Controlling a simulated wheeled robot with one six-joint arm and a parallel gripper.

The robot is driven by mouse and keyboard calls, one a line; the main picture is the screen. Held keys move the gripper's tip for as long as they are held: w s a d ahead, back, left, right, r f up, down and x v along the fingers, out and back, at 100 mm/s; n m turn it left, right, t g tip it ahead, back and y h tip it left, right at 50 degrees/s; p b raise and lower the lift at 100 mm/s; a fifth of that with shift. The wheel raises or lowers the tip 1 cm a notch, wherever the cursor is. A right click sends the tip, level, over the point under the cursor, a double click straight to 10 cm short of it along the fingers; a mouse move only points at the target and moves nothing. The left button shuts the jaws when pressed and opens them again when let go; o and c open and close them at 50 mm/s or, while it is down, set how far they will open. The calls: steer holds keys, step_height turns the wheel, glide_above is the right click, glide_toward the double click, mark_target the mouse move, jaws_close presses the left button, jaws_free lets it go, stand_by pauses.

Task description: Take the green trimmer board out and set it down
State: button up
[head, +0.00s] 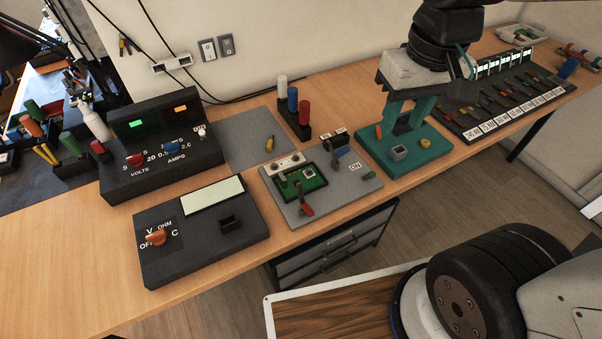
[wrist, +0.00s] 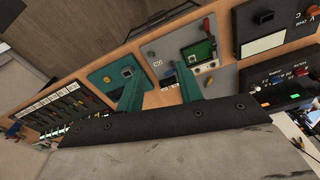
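The green trimmer board (head: 315,184) sits in a grey fixture plate (head: 345,195) on the workbench in the head view. A small light square part is on the board, and a red lever stands at its front edge. The board also shows in the wrist view (wrist: 190,52) near the top. My gripper (head: 402,127) is to the right of the board, above the teal plate, with its two teal fingers spread and nothing between them. In the wrist view my gripper (wrist: 157,78) points toward the bench between the teal plate and the grey fixture.
The teal plate (head: 437,152) has a grey socket and an orange knob. A black meter (head: 200,250) and a power supply (head: 160,165) stand to the left. Red, blue and white cylinders (head: 292,105) stand behind the fixture. A labelled black rack (head: 500,112) is at right.

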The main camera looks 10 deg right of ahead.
steer(key=w+a+f, duration=0.4)
steer(key=w+a, duration=0.1)
steer(key=w, duration=0.1)
steer(key=n+g, duration=0.1)
steer(key=n, duration=0.1)
glide_above(284, 179)
steer(key=f, duration=1.4)
steer(key=shift+a+f, duration=0.3)
steer(key=shift+f, duration=0.05)
steer(key=f, duration=0.7)
steer(key=shift+d+f, duration=0.1)
steer(key=shift+d, duration=0.2)
steer(key=shift+f, duration=0.35)
jaws_close()
